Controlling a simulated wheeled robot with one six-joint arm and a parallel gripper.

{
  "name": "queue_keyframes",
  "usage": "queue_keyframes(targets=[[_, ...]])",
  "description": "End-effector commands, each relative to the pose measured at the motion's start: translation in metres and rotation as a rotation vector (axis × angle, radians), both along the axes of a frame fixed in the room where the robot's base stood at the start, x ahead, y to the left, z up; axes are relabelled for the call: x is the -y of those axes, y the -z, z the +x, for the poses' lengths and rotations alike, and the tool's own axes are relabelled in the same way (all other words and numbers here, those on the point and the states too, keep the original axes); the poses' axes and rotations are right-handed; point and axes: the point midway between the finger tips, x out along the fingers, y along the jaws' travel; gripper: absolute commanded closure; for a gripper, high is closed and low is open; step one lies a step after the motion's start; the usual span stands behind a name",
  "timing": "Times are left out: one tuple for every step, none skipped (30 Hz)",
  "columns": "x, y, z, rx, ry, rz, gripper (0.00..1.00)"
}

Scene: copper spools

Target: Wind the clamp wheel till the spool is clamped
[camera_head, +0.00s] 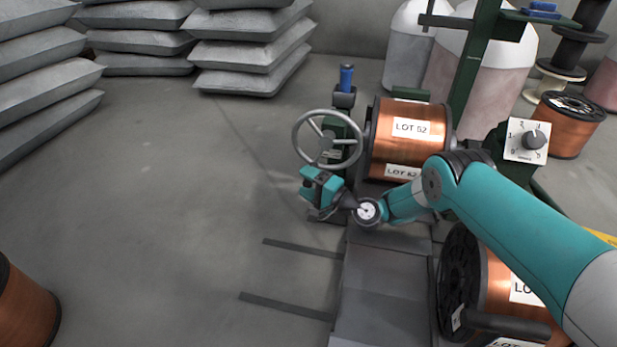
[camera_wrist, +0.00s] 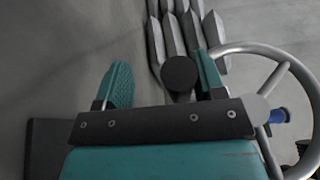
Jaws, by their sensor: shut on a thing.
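The clamp wheel (camera_head: 299,150) is a grey spoked handwheel on a green post, left of the copper spool (camera_head: 408,148) labelled LOT 52. The spool lies on its side in the stand; whether the clamp presses on its flange I cannot tell. My gripper (camera_head: 318,187) is at the wheel's lower rim. The wheel's rim (camera_wrist: 285,67) curves to the right there.
A dial box (camera_head: 525,140) stands right of the spool. Another LOT 52 spool (camera_head: 497,283) lies below my arm. Stacked grey sacks (camera_head: 250,50) stand at the back left. A blue-topped post (camera_head: 346,78) rises behind the wheel. The floor to the left is mostly clear.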

Motion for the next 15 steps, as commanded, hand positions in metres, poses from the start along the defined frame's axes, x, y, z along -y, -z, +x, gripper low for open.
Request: queue_keyframes(targets=[[0.0,0.006,-0.003,-0.008,-0.002,-0.01,0.47],[0.001,0.006,-0.002,-0.008,-0.001,-0.01,0.47],[0.001,0.006,-0.002,-0.008,0.0,-0.01,0.47],[0.002,0.006,-0.002,-0.007,0.0,-0.01,0.47],[0.002,0.005,-0.002,-0.007,0.001,-0.01,0.47],[0.003,0.005,-0.001,-0.008,0.002,-0.009,0.47],[0.004,0.004,-0.002,-0.008,0.003,-0.009,0.47],[0.005,0.004,-0.002,-0.008,0.004,-0.009,0.47],[0.009,0.003,-0.004,-0.009,0.005,-0.01,0.47],[0.012,0.002,-0.006,-0.011,0.005,-0.009,0.47],[0.015,0.001,-0.008,-0.011,0.005,-0.009,0.47],[0.02,0.001,-0.012,-0.013,0.003,-0.008,0.47],[0.024,0.0,-0.015,-0.012,0.004,-0.008,0.47],[0.028,0.0,-0.018,-0.013,0.003,-0.006,0.47],[0.034,0.0,-0.022,-0.013,0.002,-0.007,0.47]])
